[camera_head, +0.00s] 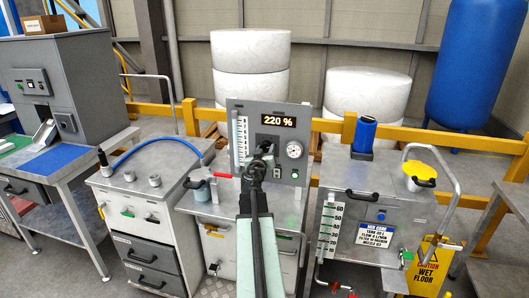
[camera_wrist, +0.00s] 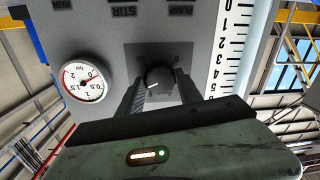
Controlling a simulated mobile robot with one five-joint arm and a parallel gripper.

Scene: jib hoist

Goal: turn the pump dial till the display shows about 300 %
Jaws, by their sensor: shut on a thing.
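The pump panel (camera_head: 245,112) stands upright on the grey cabinet. Its display (camera_head: 278,121) reads 220 % in amber digits. The dark round dial (camera_wrist: 157,77) with a white pointer mark sits on a dark square plate in the wrist view. My gripper (camera_wrist: 160,82) is shut on the dial, one finger on each side. In the head view, my gripper (camera_head: 262,152) is at the panel below the display and hides the dial. The wrist view is turned over, so the lettering appears upside down.
A round gauge (camera_head: 294,149) and a vertical scale (camera_head: 241,138) flank the dial on the panel. A tank cabinet (camera_head: 372,215) with a blue bottle (camera_head: 365,133) stands right. A yellow rail (camera_head: 425,138) runs behind.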

